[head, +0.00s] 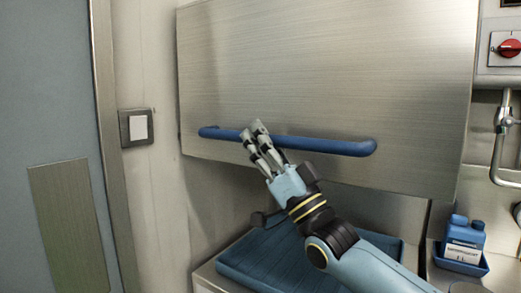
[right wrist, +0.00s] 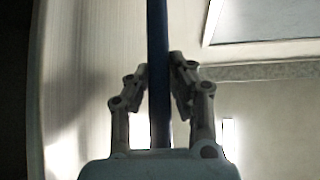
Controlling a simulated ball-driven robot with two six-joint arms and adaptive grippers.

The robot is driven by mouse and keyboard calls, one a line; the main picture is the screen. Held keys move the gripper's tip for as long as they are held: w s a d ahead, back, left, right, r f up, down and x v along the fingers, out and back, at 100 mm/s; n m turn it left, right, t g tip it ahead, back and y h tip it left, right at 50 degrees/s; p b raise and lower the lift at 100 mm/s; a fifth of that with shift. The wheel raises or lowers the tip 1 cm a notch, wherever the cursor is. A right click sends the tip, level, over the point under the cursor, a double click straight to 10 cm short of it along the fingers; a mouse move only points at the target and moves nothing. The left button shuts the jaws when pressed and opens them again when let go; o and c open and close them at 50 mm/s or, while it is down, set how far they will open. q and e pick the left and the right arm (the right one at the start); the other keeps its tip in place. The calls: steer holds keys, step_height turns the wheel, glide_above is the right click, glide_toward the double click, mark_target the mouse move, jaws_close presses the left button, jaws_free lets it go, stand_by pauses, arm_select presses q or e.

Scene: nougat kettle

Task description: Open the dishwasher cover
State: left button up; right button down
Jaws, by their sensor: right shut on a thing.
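The dishwasher cover (head: 330,70) is a large brushed-steel panel in the middle of the head view. A long blue bar handle (head: 325,146) runs across its lower part. My right gripper (head: 254,134) is at the left half of the handle, with its fingers on either side of the bar, shut on it. In the right wrist view the handle (right wrist: 157,60) runs upright between the two fingers of the gripper (right wrist: 160,85). The lower edge of the cover hangs above a blue tray. My left gripper is not in view.
A blue tray (head: 238,284) lies on the counter below the cover, partly behind my right arm. A blue bottle (head: 465,232) stands in a small holder at the right. A red switch (head: 509,48) and a metal pipe (head: 497,150) are on the right wall. A door is at the left.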

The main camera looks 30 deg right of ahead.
steer(key=shift+f, duration=0.3)
steer(key=c, duration=1.2)
jaws_free()
steer(key=shift+o, duration=0.2)
steer(key=v, duration=1.2)
